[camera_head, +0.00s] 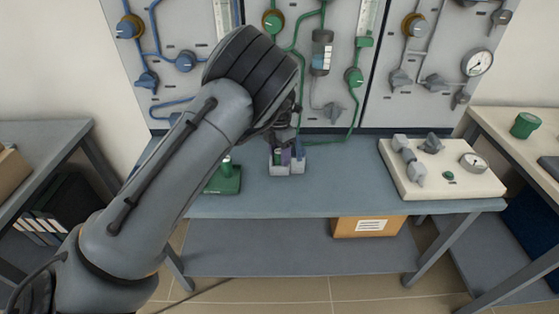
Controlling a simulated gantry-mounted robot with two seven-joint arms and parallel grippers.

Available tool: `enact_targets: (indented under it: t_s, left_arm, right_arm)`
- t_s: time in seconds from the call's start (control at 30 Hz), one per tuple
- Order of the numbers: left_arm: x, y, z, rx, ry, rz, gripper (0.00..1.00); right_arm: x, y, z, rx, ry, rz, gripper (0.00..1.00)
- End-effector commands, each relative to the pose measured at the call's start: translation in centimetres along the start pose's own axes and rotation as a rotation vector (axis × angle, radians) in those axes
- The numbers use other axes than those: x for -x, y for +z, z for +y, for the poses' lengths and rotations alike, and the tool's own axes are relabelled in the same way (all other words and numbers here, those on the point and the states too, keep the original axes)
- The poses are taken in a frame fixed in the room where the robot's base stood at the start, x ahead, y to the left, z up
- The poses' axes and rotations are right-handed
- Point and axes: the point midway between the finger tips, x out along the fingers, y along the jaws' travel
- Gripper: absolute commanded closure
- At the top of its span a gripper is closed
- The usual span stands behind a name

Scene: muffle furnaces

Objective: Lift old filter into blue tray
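My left gripper (286,133) is small and dark at the end of my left arm. It points down over a small light-grey holder (290,170) on the blue-grey bench. The holder carries upright pieces, one of them purple (285,157). The arm hides part of the gripper, so its fingers and any grip cannot be made out. A grey cylindrical canister (321,52) with a blue-and-white window is mounted on the wall panel; I cannot tell whether it or a piece in the holder is the old filter. I cannot identify a blue tray. My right gripper is out of view.
A green block (226,180) stands left of the holder, partly behind my arm. A cream valve-and-gauge board (442,172) sits on the bench's right. A cardboard box (372,226) is on the lower shelf. The bench between holder and board is clear.

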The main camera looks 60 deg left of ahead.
Motion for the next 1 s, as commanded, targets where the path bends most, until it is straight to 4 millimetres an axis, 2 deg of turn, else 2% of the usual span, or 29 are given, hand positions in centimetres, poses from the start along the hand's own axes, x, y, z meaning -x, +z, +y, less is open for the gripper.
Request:
enact_targets:
  t_s: [0.03, 0.3, 0.5, 0.63, 1.0]
  left_arm:
    - [0.0, 0.0, 0.0, 0.000, 0.000, 0.000, 0.56]
    - [0.0, 0.0, 0.0, 0.000, 0.000, 0.000, 0.95]
    - [0.1, 0.0, 0.0, 0.000, 0.000, 0.000, 0.95]
    - [0.8, 0.0, 0.0, -0.001, 0.001, -0.001, 0.95]
    - [6.9, 0.1, 0.0, -0.002, 0.001, -0.002, 0.95]
  right_arm:
    - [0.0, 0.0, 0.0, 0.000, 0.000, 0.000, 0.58]
    - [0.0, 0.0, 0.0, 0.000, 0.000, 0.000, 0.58]
    - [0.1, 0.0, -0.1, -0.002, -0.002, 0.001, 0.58]
    - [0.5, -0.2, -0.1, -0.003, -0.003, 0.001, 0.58]
    - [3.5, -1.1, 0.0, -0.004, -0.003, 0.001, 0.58]
